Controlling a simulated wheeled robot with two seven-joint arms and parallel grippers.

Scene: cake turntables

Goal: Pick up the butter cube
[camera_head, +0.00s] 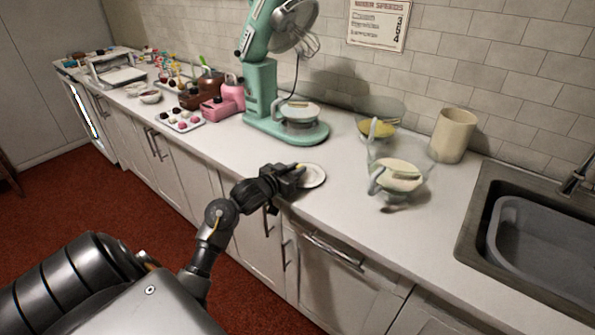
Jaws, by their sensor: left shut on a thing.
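My left gripper (294,174) reaches in from the left over the counter's front edge. It is shut on a small yellow piece, the butter cube (300,167), of which only a little shows at the fingertips. A small white saucer (316,180) lies just right of the fingers, partly hidden behind them. I cannot tell whether the cube still touches the saucer. My right gripper is not in view.
A mint-green stand mixer (262,90) stands behind the saucer. To the right are a clear jug holding something pale (400,176), a yellow bowl (378,128), a beige canister (453,135) and a sink (540,240). A tray of small sweets (180,120) stands left.

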